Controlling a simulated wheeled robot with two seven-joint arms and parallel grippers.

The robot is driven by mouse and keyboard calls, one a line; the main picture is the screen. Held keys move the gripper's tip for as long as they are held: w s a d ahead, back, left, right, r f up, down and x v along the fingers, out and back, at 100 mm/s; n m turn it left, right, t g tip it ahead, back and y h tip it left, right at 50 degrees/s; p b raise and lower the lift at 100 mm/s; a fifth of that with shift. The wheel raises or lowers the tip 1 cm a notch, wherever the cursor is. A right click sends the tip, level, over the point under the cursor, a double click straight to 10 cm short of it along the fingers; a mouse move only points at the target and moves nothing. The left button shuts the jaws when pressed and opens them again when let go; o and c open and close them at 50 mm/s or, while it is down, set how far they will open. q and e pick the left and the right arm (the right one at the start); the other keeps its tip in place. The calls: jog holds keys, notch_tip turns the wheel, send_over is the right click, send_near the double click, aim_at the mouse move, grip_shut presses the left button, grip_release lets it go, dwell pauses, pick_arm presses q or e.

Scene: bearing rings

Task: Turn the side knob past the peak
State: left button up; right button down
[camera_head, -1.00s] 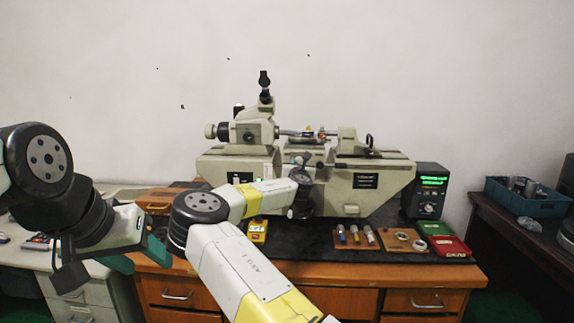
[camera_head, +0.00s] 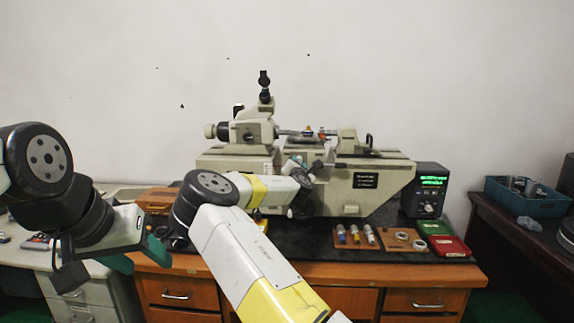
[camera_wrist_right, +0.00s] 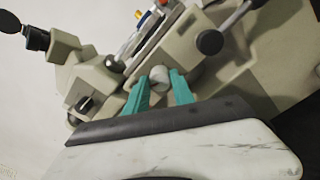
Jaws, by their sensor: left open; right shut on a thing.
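The beige measuring machine (camera_head: 237,163) stands on the bench, with an eyepiece tube at its top left. In the right wrist view, a pale round knob (camera_wrist_right: 158,75) on the machine's side sits between the teal fingertips of my right gripper (camera_wrist_right: 159,90), which is shut on it. In the head view my right wrist covers this knob and most of that gripper. My left gripper (camera_head: 140,256) hangs open and empty at the lower left, away from the machine; its teal fingers show only partly.
A black readout box (camera_head: 429,190) with green text stands right of the machine. In front are a wooden board with small cylinders (camera_head: 355,246), a board with rings (camera_head: 402,250) and a red case (camera_head: 449,248). A blue bin (camera_head: 530,206) stands at the far right.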

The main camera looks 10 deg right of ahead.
jog(key=shift+a+f+m+h, duration=0.1)
jog(key=shift+m+h, duration=0.2)
jog(key=shift+m, duration=7.85)
jog(key=shift+a+f+m+h, duration=0.1)
jog(key=shift+m+h, duration=0.2)
jog(key=shift+m, duration=7.85)
jog(key=shift+g, duration=0.3)
jog(key=c, duration=1.1)
grip_release()
